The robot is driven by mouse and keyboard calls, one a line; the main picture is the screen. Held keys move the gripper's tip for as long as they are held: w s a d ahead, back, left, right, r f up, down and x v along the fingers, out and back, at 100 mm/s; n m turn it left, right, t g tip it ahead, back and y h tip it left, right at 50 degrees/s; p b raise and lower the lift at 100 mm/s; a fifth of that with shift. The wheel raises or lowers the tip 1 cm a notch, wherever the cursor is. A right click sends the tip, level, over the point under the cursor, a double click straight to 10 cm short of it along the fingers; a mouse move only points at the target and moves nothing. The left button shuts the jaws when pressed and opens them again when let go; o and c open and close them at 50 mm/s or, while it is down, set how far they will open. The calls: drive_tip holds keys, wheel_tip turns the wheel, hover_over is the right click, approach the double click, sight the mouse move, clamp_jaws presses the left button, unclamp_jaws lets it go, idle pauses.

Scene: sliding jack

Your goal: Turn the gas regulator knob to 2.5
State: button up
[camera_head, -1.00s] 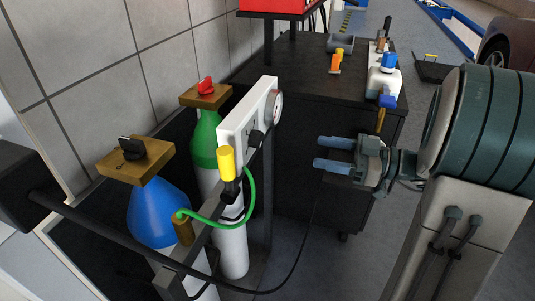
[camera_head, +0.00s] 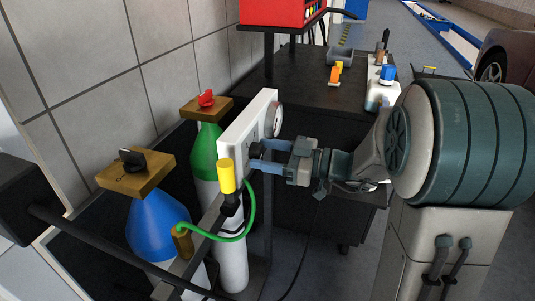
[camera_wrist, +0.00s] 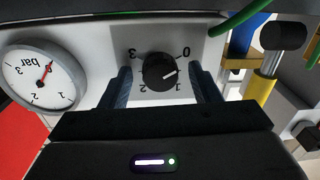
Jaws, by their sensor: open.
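The black regulator knob (camera_wrist: 160,73) sits on a white panel (camera_head: 235,140) with a dial numbered 0 to 3. In the wrist view its white mark points right, between 0 and 1. My gripper (camera_wrist: 163,88) is open, with one finger on each side of the knob; I cannot tell whether either finger touches it. In the head view my gripper (camera_head: 259,157) reaches the panel from the right and mostly hides the knob. The bar gauge (camera_wrist: 42,78) is left of the knob in the wrist view; its red needle points to the upper right, near the zero end.
A yellow-and-black torch (camera_head: 227,177) with a green hose (camera_head: 250,213) hangs close to the panel's near end. Green (camera_head: 205,150) and blue (camera_head: 156,228) gas cylinders stand left. A dark workbench (camera_head: 310,105) with tools stands behind my arm.

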drive_tip(key=c, duration=1)
